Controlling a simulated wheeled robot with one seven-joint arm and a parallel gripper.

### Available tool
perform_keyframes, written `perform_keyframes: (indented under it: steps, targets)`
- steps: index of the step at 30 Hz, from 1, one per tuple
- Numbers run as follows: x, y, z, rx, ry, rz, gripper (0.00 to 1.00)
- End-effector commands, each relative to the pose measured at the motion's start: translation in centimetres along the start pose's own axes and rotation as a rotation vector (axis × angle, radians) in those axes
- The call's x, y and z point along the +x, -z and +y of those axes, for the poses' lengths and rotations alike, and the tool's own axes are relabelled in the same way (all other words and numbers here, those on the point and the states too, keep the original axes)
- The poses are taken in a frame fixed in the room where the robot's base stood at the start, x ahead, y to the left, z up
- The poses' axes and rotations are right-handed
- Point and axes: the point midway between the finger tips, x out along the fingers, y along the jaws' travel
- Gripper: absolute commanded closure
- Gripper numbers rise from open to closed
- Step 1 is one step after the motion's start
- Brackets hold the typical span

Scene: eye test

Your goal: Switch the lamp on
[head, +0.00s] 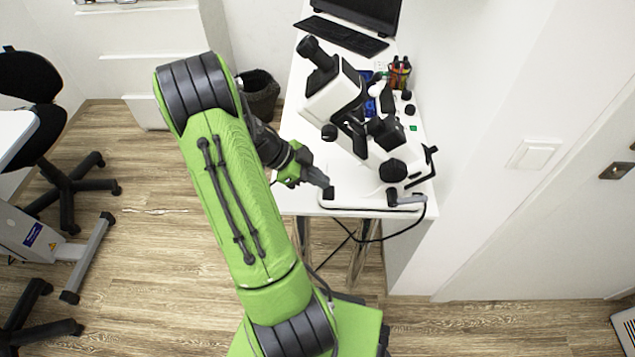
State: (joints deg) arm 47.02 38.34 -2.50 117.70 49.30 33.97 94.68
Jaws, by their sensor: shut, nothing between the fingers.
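A white and black microscope (333,93) stands on the white table (295,200). No separate desk lamp can be made out; the lamp may be part of this microscope, but I cannot tell. A small black block (328,194) sits at the near left end of the microscope's white base, and I cannot tell if it is a switch. My gripper (322,183) is shut and empty, its grey fingertips at or just above this block. Whether they touch it is unclear. Large black knobs (392,171) are on the microscope's near side. My green arm hides part of the floor.
A pen holder (399,73) and small items are along the right side by the wall. A black cable (385,238) hangs over the near edge. A dark bin (259,95) stands left of the table. Office chairs (65,180) are at left.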

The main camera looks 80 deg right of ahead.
Motion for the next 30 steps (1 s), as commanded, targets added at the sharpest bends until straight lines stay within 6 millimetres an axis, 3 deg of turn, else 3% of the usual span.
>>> perform_keyframes:
  steps: [1,2,9,13,30]
  targets:
    - [-1.4,1.5,-0.5,0.003,0.003,-0.001,1.0]
    - [-2.0,1.6,-0.5,-0.001,0.005,-0.002,1.0]
    - [-7.8,1.2,-0.1,-0.003,0.006,-0.001,1.0]
    - [-10.0,1.2,0.1,-0.001,0.004,-0.001,1.0]
    - [-11.4,1.3,0.1,0.006,0.021,0.009,1.0]
